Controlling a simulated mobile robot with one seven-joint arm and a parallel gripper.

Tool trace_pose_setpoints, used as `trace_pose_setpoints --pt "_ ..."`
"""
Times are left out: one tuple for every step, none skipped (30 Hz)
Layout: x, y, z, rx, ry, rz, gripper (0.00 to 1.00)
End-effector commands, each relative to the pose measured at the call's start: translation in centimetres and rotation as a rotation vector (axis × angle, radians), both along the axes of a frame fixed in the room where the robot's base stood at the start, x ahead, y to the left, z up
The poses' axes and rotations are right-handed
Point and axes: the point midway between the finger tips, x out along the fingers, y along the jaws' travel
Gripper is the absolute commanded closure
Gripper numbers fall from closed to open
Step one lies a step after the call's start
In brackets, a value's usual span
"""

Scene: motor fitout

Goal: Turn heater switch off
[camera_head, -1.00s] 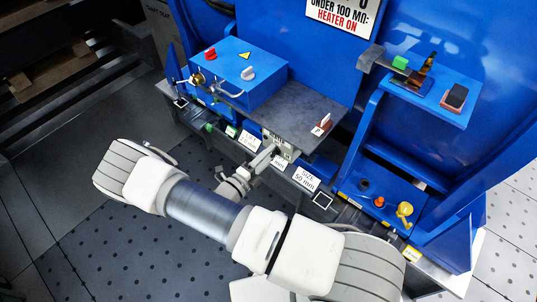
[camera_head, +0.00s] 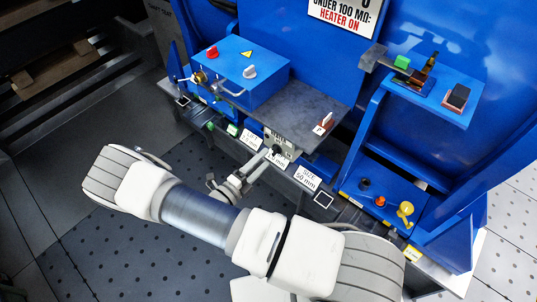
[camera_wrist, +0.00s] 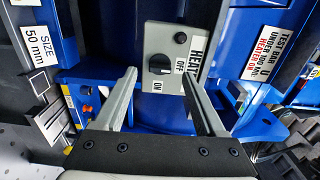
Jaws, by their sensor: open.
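The heater switch is a grey box with a black rotary knob (camera_wrist: 160,65) on its face. White labels reading OFF and ON sit beside the knob, with a partly hidden heater label at the edge. I cannot tell for sure which label the knob points to. In the head view the grey box (camera_head: 283,150) sits under the front edge of a dark shelf. My gripper (camera_wrist: 160,76) is open and empty, its two fingers on either side of the knob in the picture and apparently short of the box. In the head view my gripper (camera_head: 262,160) is in front of the box.
A red-and-white switch (camera_head: 323,123) is on the shelf. The floor in front is clear.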

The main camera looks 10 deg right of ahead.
Motion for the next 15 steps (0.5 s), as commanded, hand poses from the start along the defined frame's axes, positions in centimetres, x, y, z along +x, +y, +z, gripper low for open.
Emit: trace_pose_setpoints --pt "-0.7 1.2 0.0 0.002 0.000 0.004 0.28" --pt "-1.2 1.8 0.0 0.003 0.001 0.004 0.28" --pt "-1.7 2.6 0.0 0.002 -0.001 0.004 0.28" --pt "-2.2 3.2 0.0 0.003 0.000 0.004 0.28" --pt "-2.7 3.8 0.0 0.003 0.000 0.004 0.28" --pt "-3.2 4.6 0.0 0.002 0.000 0.004 0.28" --pt "-3.7 5.2 0.0 0.002 0.000 0.003 0.28" --pt "-4.1 5.8 0.0 0.001 0.001 0.004 0.28" --pt "-4.7 6.5 0.0 0.002 0.001 0.003 0.28" --pt "-5.1 7.1 0.0 0.002 0.000 0.003 0.28" --pt "-5.4 7.6 0.0 0.002 -0.001 0.003 0.28" --pt "-5.9 8.2 0.0 0.002 0.000 0.003 0.28" --pt "-6.2 8.6 0.0 0.001 0.001 0.002 0.28" --pt "-6.5 9.0 0.0 0.001 0.001 0.002 0.28" --pt "-6.8 9.4 0.0 0.001 0.001 0.002 0.28"
